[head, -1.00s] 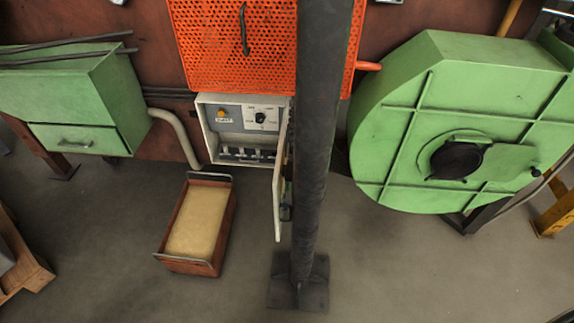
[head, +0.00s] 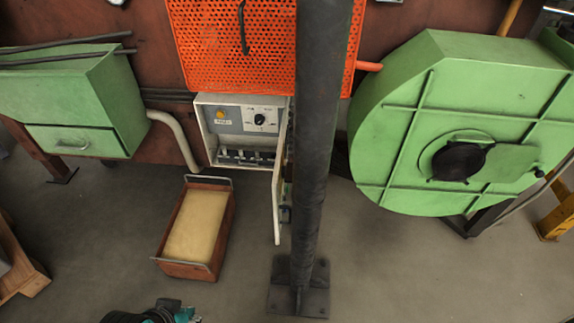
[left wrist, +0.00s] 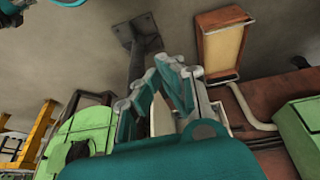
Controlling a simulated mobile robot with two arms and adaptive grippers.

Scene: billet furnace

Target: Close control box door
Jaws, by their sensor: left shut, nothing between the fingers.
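The control box (head: 208,129) is a pale box low on the wall, its grey panel showing an orange button and a black knob. Its door (head: 278,195) stands open, swung out toward me on the right side of the box. A dark column partly hides the door's hinge side. In the left wrist view, my left gripper (left wrist: 156,74) is shut and empty. A pale surface shows behind its fingers, and I cannot tell if it is the door. In the head view, a teal and dark part of my left arm shows at the bottom edge. My right gripper is not in view.
The dark column (head: 318,150) stands on a floor plate just right of the door. A brown crate (head: 172,270) with a yellowish block lies on the floor in front of the box. A green round housing (head: 400,150) is at the right. An orange perforated guard (head: 205,55) hangs above.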

